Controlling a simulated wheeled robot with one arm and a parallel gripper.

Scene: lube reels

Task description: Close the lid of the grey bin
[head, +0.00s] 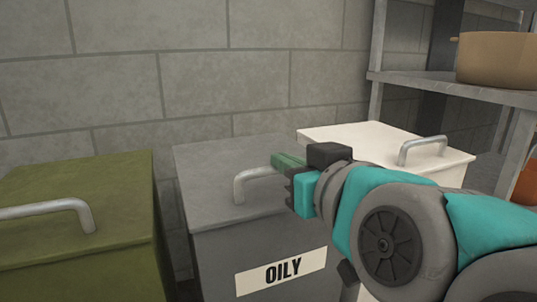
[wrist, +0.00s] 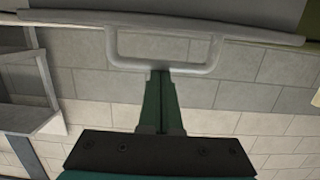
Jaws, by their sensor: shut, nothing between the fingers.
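The grey bin (head: 262,258) stands in the middle of the head view, with an "OILY" label (head: 282,272) on its front. Its grey lid (head: 215,170) lies flat over the body, and no gap shows under its front edge. A pale bent handle (head: 240,186) sits at the lid's front right. My gripper (head: 279,160) is shut and empty, its green fingers beside the handle. In the wrist view the shut fingertips (wrist: 160,74) overlap the bar of the handle (wrist: 112,45); I cannot tell whether they touch it.
An olive green bin (head: 80,230) with a handle stands at the left. A white bin (head: 375,143) with a handle stands right of the grey one, partly behind my arm. A metal shelf (head: 440,86) with a tan container (head: 497,58) is at the right. A block wall is behind.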

